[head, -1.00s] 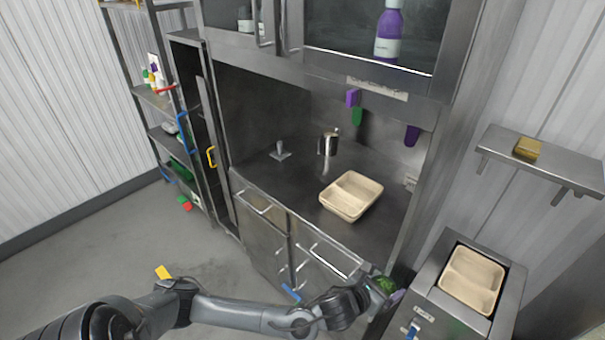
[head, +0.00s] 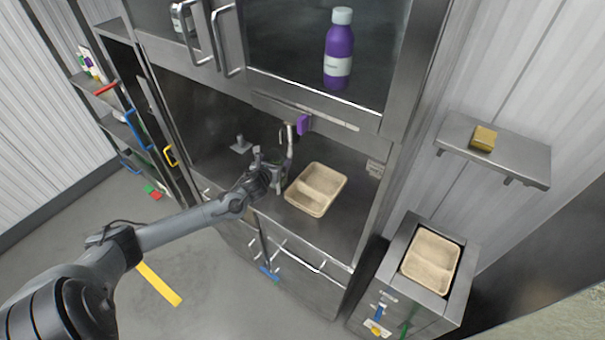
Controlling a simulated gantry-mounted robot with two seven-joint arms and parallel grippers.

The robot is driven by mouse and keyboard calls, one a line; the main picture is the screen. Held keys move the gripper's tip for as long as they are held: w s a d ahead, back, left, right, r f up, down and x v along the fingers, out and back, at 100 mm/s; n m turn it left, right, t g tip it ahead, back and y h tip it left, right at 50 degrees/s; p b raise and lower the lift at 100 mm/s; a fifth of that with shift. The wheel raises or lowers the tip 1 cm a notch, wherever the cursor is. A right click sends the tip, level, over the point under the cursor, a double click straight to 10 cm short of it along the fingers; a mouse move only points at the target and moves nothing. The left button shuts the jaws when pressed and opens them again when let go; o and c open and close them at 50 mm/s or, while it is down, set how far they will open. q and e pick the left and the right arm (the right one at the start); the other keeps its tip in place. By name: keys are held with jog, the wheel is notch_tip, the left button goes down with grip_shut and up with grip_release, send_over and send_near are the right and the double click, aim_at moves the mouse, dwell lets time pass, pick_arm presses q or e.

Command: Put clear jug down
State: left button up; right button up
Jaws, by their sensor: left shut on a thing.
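My left gripper (head: 268,163) reaches in from the left over the steel counter (head: 340,218), just left of the beige two-part tray. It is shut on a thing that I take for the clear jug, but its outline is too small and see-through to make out. I cannot tell whether it touches the counter. A tall shiny metal piece (head: 289,142) shows just behind the gripper. My right gripper is not in view.
The beige tray (head: 333,182) sits on the counter, close right of the gripper. A small metal fixture (head: 240,145) stands at the left. A purple block (head: 303,124) hangs at the back. Another tray (head: 430,262) sits in the right-hand unit. The overhead cabinet (head: 310,115) limits height.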

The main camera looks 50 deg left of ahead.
pick_arm(q)
jog(key=shift+w+a+f, duration=0.1)
jog(key=shift+a+f, duration=0.05)
jog(key=shift+a, duration=0.4)
jog(key=shift+w+a+f, duration=0.1)
jog(key=shift+a, duration=0.45)
notch_tip(320, 180, down, 5)
jog(key=shift+s+r, duration=0.1)
jog(key=shift+r, duration=0.1)
jog(key=shift+f, duration=2.25)
jog(key=shift+a, duration=0.1)
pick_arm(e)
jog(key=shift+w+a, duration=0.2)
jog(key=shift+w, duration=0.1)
pick_arm(q)
jog(key=shift+f, duration=0.1)
jog(key=shift+f, duration=0.1)
jog(key=o, duration=1.5)
jog(key=shift+o, duration=0.2)
